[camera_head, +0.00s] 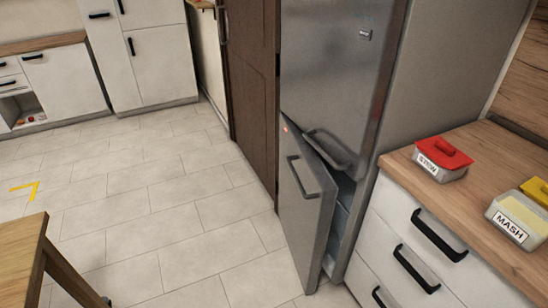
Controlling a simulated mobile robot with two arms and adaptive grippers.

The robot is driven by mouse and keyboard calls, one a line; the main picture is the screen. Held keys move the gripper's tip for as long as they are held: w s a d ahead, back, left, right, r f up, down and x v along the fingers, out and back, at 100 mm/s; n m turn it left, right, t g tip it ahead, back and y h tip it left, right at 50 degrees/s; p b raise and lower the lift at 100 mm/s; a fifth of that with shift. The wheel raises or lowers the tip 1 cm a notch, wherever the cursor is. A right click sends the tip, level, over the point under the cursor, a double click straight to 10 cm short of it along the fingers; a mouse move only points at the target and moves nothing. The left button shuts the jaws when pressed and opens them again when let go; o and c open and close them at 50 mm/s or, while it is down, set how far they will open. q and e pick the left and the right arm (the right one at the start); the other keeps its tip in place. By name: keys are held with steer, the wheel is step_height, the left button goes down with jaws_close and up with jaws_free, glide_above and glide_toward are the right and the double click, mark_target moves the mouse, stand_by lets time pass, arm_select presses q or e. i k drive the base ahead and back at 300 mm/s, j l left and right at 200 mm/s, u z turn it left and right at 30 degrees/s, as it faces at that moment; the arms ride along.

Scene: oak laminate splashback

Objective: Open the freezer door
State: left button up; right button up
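The freezer door (302,205) is the lower grey metal door of a tall fridge-freezer in the middle of the head view. It stands partly open, swung out to the left, with a gap along its right side. Its dark bar handle (303,178) is on the outer face. The upper fridge door (333,70) is shut and has its own handle (330,150) at its lower edge. Part of the freezer's pale inside (340,215) shows through the gap. Neither of my grippers is in view.
A wooden counter (490,170) with drawers stands right of the fridge, holding a red-lidded box (442,158) and a yellow-lidded box (520,215). A brown door (252,80) is left of the fridge. A wooden table (22,250) is at lower left. The tiled floor (170,220) between is clear.

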mark_target(293, 208)
steer(key=i+j+u, duration=0.25)
steer(key=i+u, duration=0.15)
steer(key=i, duration=0.25)
steer(key=i+u, duration=0.4)
steer(key=i, duration=0.25)
steer(key=i+l+u, duration=0.1)
steer(key=i+u, duration=0.3)
steer(key=i, duration=0.25)
steer(key=i+l+z, duration=0.1)
steer(key=i+z, duration=0.2)
steer(key=i, duration=0.2)
steer(key=i+z, duration=0.25)
steer(key=i, duration=0.25)
steer(key=i+j+z, duration=0.15)
steer(key=i+z, duration=0.15)
steer(key=i, duration=0.2)
steer(key=i+j+z, duration=0.3)
steer(key=i, duration=0.2)
